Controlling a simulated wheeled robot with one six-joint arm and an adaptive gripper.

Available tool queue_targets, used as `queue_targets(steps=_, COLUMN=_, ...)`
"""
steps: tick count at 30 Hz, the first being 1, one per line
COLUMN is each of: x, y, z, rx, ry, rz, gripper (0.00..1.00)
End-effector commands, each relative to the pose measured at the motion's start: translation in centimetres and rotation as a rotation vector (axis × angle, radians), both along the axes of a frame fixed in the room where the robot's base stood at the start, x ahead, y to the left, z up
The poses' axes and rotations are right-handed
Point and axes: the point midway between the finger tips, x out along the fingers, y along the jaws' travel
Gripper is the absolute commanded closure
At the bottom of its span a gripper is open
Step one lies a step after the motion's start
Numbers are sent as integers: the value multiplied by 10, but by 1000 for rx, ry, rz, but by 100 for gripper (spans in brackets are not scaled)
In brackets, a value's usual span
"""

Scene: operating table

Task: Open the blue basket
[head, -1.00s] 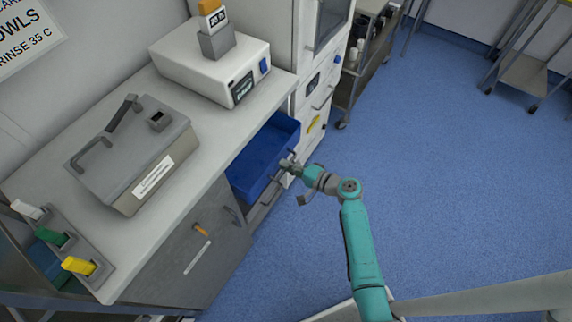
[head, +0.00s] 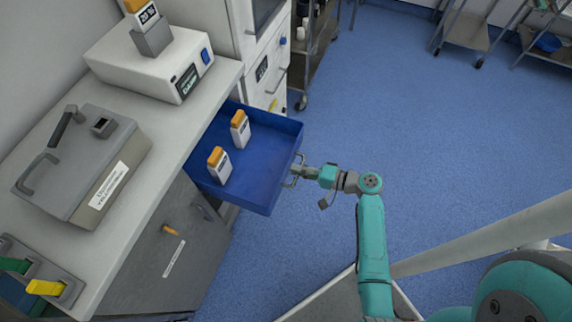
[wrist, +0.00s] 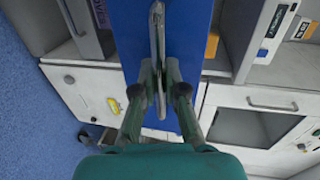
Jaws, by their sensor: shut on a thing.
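The blue basket (head: 262,187) is pulled well out from under the counter, like a drawer. Two white bottles with orange caps stand inside it, a nearer bottle (head: 219,166) and a farther bottle (head: 240,130). A metal handle (head: 297,170) is on its front. My gripper (head: 296,172) is at this handle, outside the basket's front. In the wrist view, my gripper (wrist: 160,100) has its two fingers on either side of the handle (wrist: 158,45), shut on it. The blue front (wrist: 190,40) runs behind the handle.
A grey lidded box (head: 80,165) and a white device (head: 165,65) stand on the counter (head: 150,190). A white cabinet (head: 268,75) and a shelf cart (head: 315,50) are behind the basket. Blue floor (head: 420,130) to the right is clear.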

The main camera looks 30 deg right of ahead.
Motion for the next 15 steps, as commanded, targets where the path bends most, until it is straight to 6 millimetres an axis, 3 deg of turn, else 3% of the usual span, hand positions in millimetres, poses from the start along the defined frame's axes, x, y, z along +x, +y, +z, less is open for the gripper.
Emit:
queue_targets(steps=6, x=-16, y=-11, z=-1, rx=-1, ry=2, rz=-1, gripper=100)
queue_targets(steps=15, x=-22, y=-15, z=-1, rx=-1, ry=2, rz=0, gripper=100)
